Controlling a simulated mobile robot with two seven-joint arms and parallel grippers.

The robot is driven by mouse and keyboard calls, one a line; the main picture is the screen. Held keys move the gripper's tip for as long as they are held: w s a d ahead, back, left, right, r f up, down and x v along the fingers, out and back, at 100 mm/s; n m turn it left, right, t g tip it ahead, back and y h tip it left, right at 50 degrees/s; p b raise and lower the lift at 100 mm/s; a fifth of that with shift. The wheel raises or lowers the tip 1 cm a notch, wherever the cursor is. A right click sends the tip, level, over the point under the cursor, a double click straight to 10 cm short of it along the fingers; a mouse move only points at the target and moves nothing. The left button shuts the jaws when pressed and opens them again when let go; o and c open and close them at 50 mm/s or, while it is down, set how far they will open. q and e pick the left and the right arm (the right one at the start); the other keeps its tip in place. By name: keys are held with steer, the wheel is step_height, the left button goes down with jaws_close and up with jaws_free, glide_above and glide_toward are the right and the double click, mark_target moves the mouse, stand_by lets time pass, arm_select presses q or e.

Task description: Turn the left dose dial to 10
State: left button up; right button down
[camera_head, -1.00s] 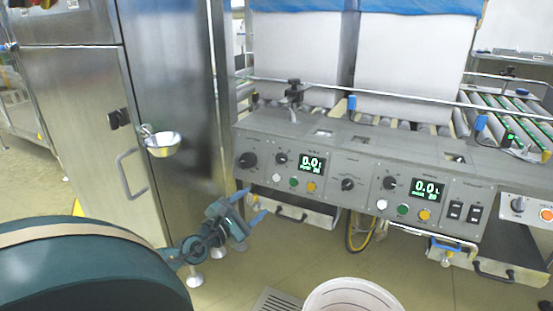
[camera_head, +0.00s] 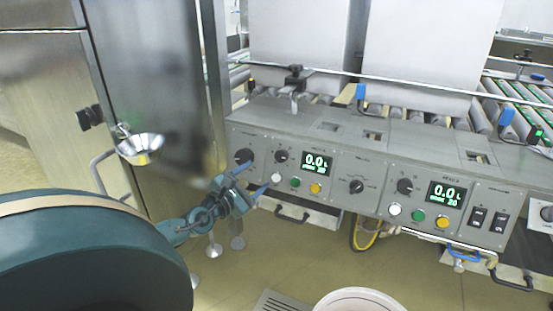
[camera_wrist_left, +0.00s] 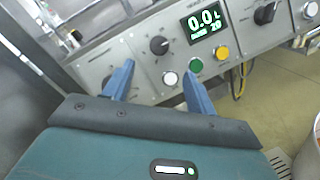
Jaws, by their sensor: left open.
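The left dose dial (camera_head: 281,156) is a small black knob on the grey control panel, just left of the left green display (camera_head: 317,163). The dial also shows in the left wrist view (camera_wrist_left: 159,45), beyond the fingertips and between their lines. The display reads 0.0 L, with a smaller line below that appears to end in 20. My left gripper (camera_head: 256,178) is open and empty, with blue fingers pointing at the panel, low and left of the dial. It also shows in the left wrist view (camera_wrist_left: 157,68), apart from the dial. My right gripper is out of view.
White, green and orange buttons sit below the display. A larger black knob (camera_head: 244,157) is left of the dial. A second dose dial (camera_head: 405,186) and display (camera_head: 446,194) are to the right. A metal funnel (camera_head: 140,147) juts from the steel cabinet. A white bin (camera_head: 358,300) stands on the floor.

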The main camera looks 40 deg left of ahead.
mark_target(280, 157)
arm_select(q)
steer(key=w, duration=0.3)
steer(key=w+a+b, duration=0.1)
steer(key=w, duration=0.7)
steer(key=shift+a, duration=0.15)
steer(key=shift+c, duration=0.4)
steer(key=c, duration=0.9)
